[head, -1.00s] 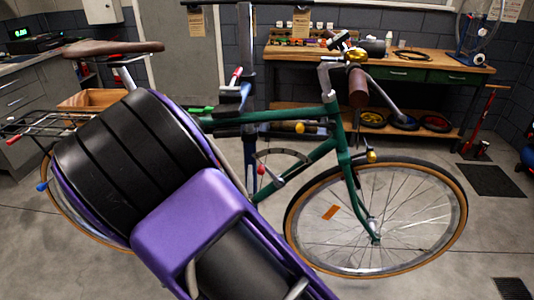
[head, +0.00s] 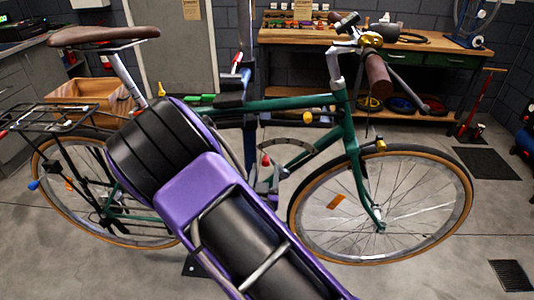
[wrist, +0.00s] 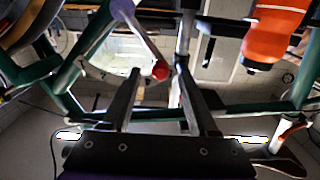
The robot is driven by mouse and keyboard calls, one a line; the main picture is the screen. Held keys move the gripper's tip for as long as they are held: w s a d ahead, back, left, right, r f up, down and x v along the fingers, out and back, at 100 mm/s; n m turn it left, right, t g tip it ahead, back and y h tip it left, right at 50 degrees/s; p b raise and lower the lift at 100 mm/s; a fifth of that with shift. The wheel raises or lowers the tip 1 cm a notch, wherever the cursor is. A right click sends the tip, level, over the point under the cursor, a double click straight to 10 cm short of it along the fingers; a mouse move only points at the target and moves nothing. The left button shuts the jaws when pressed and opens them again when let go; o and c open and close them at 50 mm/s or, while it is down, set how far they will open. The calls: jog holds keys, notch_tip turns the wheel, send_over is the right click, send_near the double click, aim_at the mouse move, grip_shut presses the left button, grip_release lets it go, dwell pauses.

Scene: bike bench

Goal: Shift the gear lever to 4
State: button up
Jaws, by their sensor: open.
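A pale lever with a red ball end (wrist: 160,70) shows in the wrist view, slanting down from the top; I take it for the gear lever. My gripper (wrist: 158,70) is open, with its two dark fingers apart. The red ball appears between the fingertips, and I cannot tell whether either finger touches it. In the head view a small red knob (head: 265,160) shows near the middle of the green bike (head: 290,103), just beyond my arm. My arm hides most of the gripper there.
The green frame tubes (wrist: 75,75) lie close beyond the fingers. An orange bottle-like object (wrist: 272,32) is at the upper right of the wrist view. A stand post (head: 246,40) rises behind the bike. A wooden workbench (head: 300,40) is at the back.

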aim_at(266, 155)
jog(key=w, duration=0.8)
jog(key=shift+d, duration=0.15)
jog(key=shift+c, duration=0.3)
grip_shut()
jog(key=shift+s+f, duration=0.1)
jog(key=shift+f, duration=0.05)
dwell(0.7)
